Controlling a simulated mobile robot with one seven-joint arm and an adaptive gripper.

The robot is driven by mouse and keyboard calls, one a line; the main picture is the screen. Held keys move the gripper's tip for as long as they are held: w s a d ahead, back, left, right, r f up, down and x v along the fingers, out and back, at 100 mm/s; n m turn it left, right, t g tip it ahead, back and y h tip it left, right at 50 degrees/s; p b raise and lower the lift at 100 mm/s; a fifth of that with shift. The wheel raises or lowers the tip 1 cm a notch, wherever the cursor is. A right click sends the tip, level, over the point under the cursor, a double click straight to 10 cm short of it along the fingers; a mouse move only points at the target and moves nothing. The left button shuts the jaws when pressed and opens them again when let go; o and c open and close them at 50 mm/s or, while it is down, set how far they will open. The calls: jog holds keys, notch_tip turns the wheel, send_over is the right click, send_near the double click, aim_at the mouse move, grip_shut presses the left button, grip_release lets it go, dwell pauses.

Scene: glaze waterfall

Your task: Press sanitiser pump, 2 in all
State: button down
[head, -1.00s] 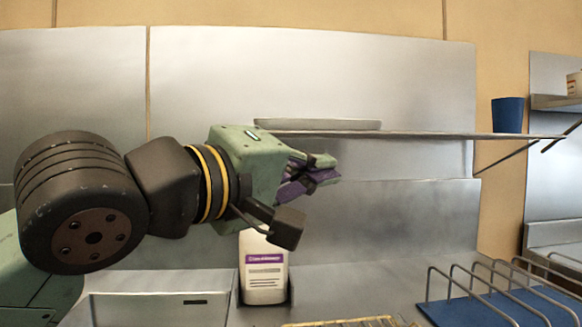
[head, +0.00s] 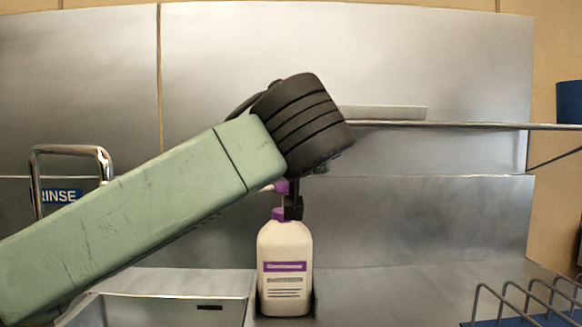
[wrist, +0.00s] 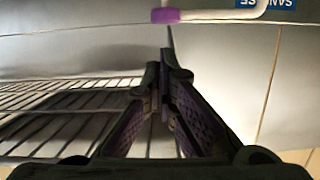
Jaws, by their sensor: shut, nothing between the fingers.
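The sanitiser bottle (head: 285,262) is white with a purple-banded label and stands upright on the counter in the head view. Its purple pump head (head: 281,188) shows just below my dark wrist joint, partly covered. In the wrist view the purple pump head (wrist: 165,15) and a pale spout sit at the top edge, beyond my fingertips. My gripper (wrist: 167,72) is shut and empty, its fingers together. In the head view my arm hides most of the gripper; a small dark part of it shows beside the pump. I cannot tell whether it touches the pump.
A shelf (head: 470,125) runs along the back wall with a flat tray (head: 385,112) on it. A wire rack (head: 530,300) stands at right. A basin (head: 160,283) and a tap (head: 70,152) by a RINSE sign are at left. A blue cup (head: 569,102) is far right.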

jog(key=p+x, duration=0.2)
jog(key=x, duration=0.7)
jog(key=shift+w, duration=0.4)
jog(key=shift+f, duration=0.15)
notch_tip(320, 180, down, 3)
jog(key=shift+r+b, duration=0.1)
jog(key=shift+b, duration=1.15)
jog(key=shift+s, duration=0.1)
